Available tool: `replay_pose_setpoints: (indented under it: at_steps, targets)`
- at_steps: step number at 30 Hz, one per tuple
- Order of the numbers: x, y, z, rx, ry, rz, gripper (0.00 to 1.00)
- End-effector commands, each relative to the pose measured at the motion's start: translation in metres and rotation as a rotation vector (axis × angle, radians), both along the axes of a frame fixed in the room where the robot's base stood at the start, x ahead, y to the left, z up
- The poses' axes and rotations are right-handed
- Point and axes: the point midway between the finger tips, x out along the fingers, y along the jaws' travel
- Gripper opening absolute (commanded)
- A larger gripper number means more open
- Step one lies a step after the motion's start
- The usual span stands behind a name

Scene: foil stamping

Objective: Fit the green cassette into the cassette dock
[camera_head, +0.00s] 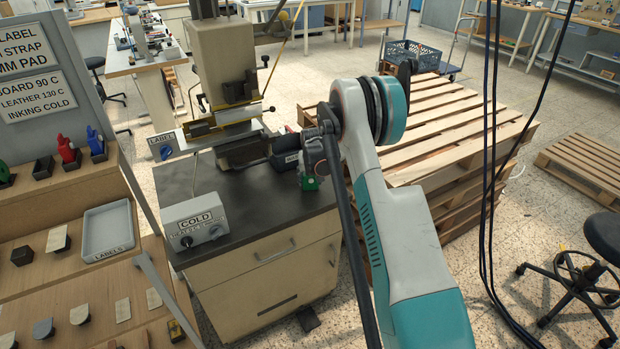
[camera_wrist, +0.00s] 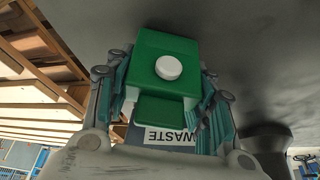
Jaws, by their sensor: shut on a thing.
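The green cassette (camera_wrist: 165,97) fills the middle of the wrist view. It is a green block with a white round knob and a lower step. My gripper (camera_wrist: 163,75) has its fingers on both sides of the cassette and is shut on it. In the head view a bit of the green cassette (camera_head: 310,183) shows under my gripper (camera_head: 306,165), at the right end of the dark bench top. I cannot make out the cassette dock for certain. A WASTE label (camera_wrist: 172,136) shows upside down behind the cassette in the wrist view.
The stamping press (camera_head: 224,70) stands at the bench's back, left of my gripper. A COLD control box (camera_head: 195,220) sits at the bench's front left. Bare bench top (camera_head: 255,205) lies between. Wooden pallets (camera_head: 460,130) are stacked to the right. Black cables hang further right.

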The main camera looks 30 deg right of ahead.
Motion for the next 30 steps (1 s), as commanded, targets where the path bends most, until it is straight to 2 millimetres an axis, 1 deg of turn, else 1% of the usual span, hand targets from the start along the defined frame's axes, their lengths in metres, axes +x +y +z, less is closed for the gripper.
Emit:
replay_pose_setpoints:
  at_steps: [2,3,5,14,18,20,23,30]
  targets:
    - [0.0,0.0,-0.003,0.0,0.0,0.0,0.19]
    - [0.0,0.0,-0.003,0.0,0.0,0.0,0.56]
    - [0.0,0.0,-0.002,0.0,0.0,0.0,0.69]
    - [0.0,0.0,-0.002,0.0,0.0,0.0,0.69]
    - [0.0,0.0,0.002,0.0,0.0,0.0,0.69]
    - [-0.002,0.001,0.009,0.0,0.0,0.0,0.69]
    - [-0.008,0.003,0.024,0.0,0.0,0.0,0.69]
    - [-0.026,0.01,0.072,0.0,0.0,0.0,0.69]
